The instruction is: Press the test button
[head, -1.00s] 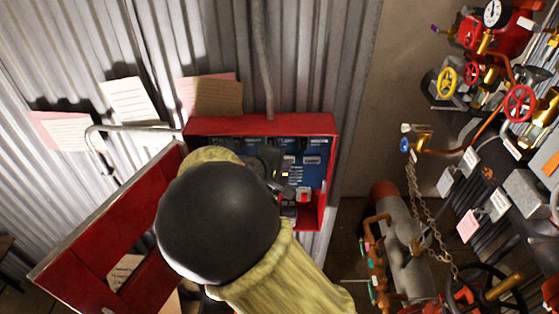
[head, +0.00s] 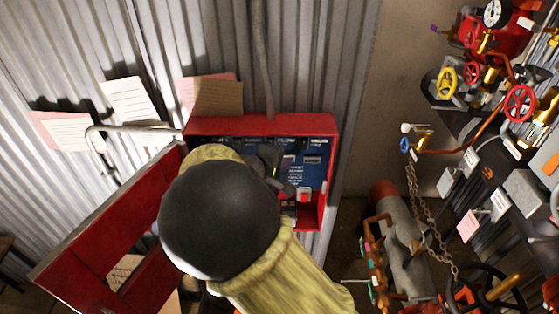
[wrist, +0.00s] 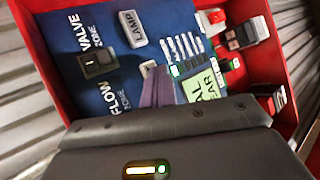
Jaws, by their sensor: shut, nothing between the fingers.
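The blue panel (head: 313,172) sits inside an open red box on the wall. In the wrist view the panel (wrist: 68,72) carries a dark square switch (wrist: 97,62) by the words VALVE ZONE and a pale raised plate (wrist: 132,28) marked LAMP. My gripper (wrist: 152,77) is shut and empty, its fingertips over the panel close to a small pale piece (wrist: 148,68) that they partly cover. I cannot tell whether they touch it. No TEST marking is readable. In the head view my gripper (head: 277,175) is in front of the panel, partly hidden by my arm.
A lit green lamp (wrist: 174,70) and a yellow-green label (wrist: 205,86) are right of the fingers. A red control (head: 304,196) is at the panel's lower right. The red box rim (head: 260,124) surrounds the panel; its open door (head: 95,235) hangs left. Pipes and valves stand right.

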